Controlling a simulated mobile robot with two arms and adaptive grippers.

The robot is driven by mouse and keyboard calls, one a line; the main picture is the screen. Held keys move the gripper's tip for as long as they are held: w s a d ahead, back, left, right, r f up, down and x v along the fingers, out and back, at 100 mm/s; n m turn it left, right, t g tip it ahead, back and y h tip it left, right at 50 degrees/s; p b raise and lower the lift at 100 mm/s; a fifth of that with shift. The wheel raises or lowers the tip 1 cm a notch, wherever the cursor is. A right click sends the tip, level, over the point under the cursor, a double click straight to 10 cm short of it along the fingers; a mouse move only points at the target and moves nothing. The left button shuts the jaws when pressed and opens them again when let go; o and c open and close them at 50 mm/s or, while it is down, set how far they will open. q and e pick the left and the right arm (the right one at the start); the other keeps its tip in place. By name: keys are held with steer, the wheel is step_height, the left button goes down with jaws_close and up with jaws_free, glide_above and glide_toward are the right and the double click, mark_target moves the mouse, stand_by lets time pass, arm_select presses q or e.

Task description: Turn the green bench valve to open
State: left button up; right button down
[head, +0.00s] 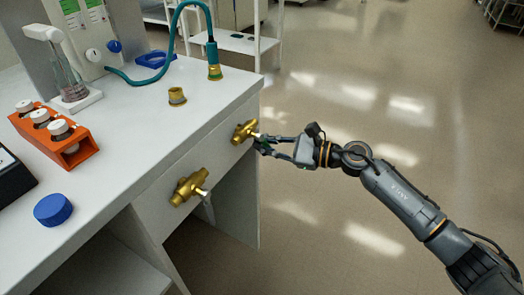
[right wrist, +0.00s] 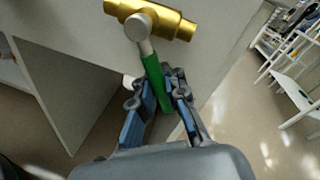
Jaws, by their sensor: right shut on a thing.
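The green bench valve has a brass body (head: 245,131) on the front panel of the white bench, near its far right corner. In the right wrist view its brass body (right wrist: 172,20) lies across the top. Its green lever (right wrist: 152,66) runs down from a pale hub, roughly crosswise to the body. My right gripper (right wrist: 168,74) is shut on the green lever, with a finger on each side of it. In the head view my right gripper (head: 262,143) is at the valve and hides most of the lever. My left gripper is not in view.
A second brass valve (head: 187,187) sits nearer on the same panel. On the bench are an orange tube rack (head: 75,152), a blue cap (head: 53,209), a flask (head: 68,82), a brass fitting (head: 177,96) and a teal hose (head: 150,80). The floor to the right is clear.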

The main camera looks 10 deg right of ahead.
steer(key=shift+w+d+f, duration=0.1)
steer(key=shift+d, duration=0.15)
stand_by(0.3)
steer(key=c, duration=1.8)
jaws_free()
steer(key=o, duration=0.4)
steer(key=shift+d, duration=0.3)
steer(key=shift+a, duration=0.2)
steer(key=v, duration=1.2)
steer(key=shift+r, duration=0.25)
